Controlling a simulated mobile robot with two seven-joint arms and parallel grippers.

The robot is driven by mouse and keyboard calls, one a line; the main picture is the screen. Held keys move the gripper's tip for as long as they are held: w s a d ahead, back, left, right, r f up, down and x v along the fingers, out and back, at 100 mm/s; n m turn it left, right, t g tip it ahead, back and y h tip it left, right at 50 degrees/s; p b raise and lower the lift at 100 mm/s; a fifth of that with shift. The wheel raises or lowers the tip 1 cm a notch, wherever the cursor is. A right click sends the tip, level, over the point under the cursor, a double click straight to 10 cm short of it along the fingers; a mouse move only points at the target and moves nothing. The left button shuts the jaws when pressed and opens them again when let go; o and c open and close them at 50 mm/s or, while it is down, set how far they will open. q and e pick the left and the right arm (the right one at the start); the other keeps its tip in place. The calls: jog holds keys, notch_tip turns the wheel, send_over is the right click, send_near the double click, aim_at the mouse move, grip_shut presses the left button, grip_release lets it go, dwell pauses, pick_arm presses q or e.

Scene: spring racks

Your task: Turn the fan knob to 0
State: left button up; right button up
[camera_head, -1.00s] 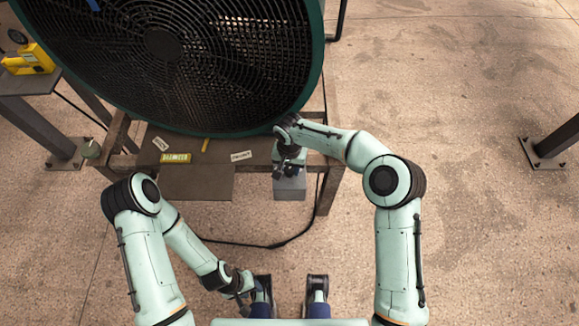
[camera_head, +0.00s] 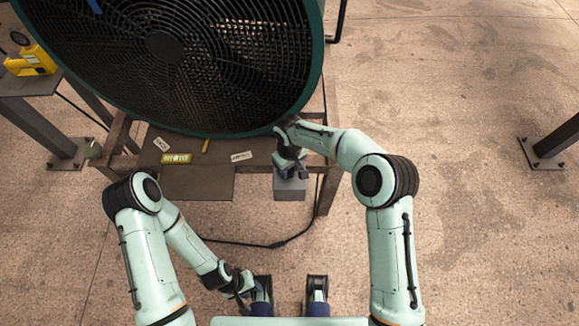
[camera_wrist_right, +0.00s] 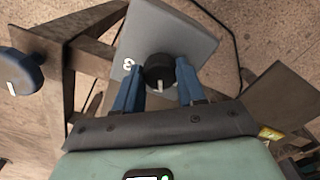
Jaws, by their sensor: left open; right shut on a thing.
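The fan knob (camera_wrist_right: 158,72) is a dark round knob with a white pointer mark, on the face of a grey box (camera_wrist_right: 190,35). A white numeral, hard to read, shows on the box left of the knob. My right gripper (camera_wrist_right: 158,75) has its blue fingers on either side of the knob and is shut on it. In the head view my right gripper (camera_head: 287,170) is over the grey box (camera_head: 290,188) and hides the knob. My left gripper (camera_head: 246,296) is open and empty, low near my base.
The large green-rimmed fan (camera_head: 165,50) stands behind on a brown frame (camera_head: 328,190). Labels and a yellow plate (camera_head: 176,158) lie on the panel. A dark blue round part (camera_wrist_right: 22,70) shows at left in the wrist view.

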aim_at(290, 170)
jog(key=n+p, duration=0.1)
jog(key=n, duration=0.5)
jog(key=shift+n, duration=0.3)
dwell(0.4)
jog(key=o, duration=1.1)
jog(key=shift+c, duration=0.2)
notch_tip(290, 170, up, 14)
jog(key=p, duration=0.1)
jog(key=shift+f, duration=0.25)
